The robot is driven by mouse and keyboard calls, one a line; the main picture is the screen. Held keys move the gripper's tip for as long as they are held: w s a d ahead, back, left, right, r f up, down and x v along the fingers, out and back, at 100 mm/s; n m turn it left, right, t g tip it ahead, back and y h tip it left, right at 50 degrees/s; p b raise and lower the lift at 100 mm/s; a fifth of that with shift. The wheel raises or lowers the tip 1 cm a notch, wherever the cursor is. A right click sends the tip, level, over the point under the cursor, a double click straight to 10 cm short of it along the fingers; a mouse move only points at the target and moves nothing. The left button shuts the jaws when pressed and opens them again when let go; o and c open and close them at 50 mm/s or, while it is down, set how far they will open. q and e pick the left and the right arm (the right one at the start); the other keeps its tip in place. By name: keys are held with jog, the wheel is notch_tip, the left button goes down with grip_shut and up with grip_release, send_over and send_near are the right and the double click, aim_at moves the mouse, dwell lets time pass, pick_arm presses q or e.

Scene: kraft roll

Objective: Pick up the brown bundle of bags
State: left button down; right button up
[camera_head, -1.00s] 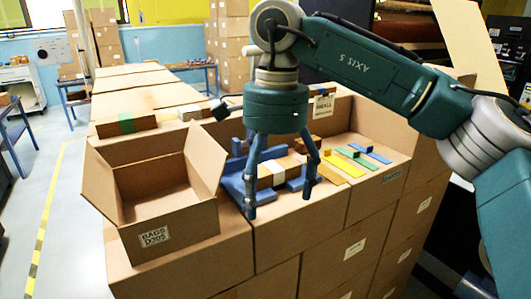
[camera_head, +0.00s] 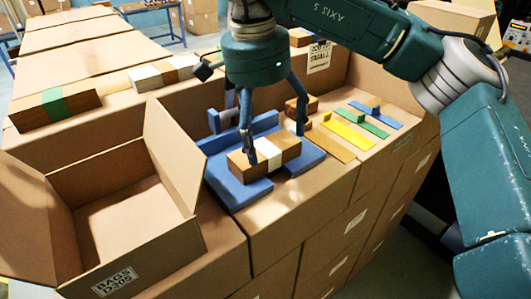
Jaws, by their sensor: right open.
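A brown bundle with a white band (camera_head: 240,164) lies on a blue fixture (camera_head: 222,183) on top of the cartons, near the middle of the head view. My right gripper (camera_head: 275,145) points down over the bundle, its fingers spread apart and empty. One fingertip overlaps the bundle's near left part in the picture, and the other is by its far right side. I cannot tell whether either touches it. My left gripper is not in view.
An open carton labelled BAGS D505 (camera_head: 113,284) stands at the left. A bundle with a green band (camera_head: 80,100) and one with a white band (camera_head: 184,66) lie behind. Yellow, green and blue strips (camera_head: 347,135) lie to the right, beside another small brown block (camera_head: 301,105).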

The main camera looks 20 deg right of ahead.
aim_at(269, 149)
jog(key=f, duration=0.1)
jog(key=f+p, duration=0.2)
jog(key=f, duration=0.1)
jog(key=shift+s+d, duration=0.1)
jog(key=shift+d, duration=0.15)
jog(key=shift+d+f, duration=0.1)
jog(key=shift+f, duration=0.45)
jog(key=c, duration=1.4)
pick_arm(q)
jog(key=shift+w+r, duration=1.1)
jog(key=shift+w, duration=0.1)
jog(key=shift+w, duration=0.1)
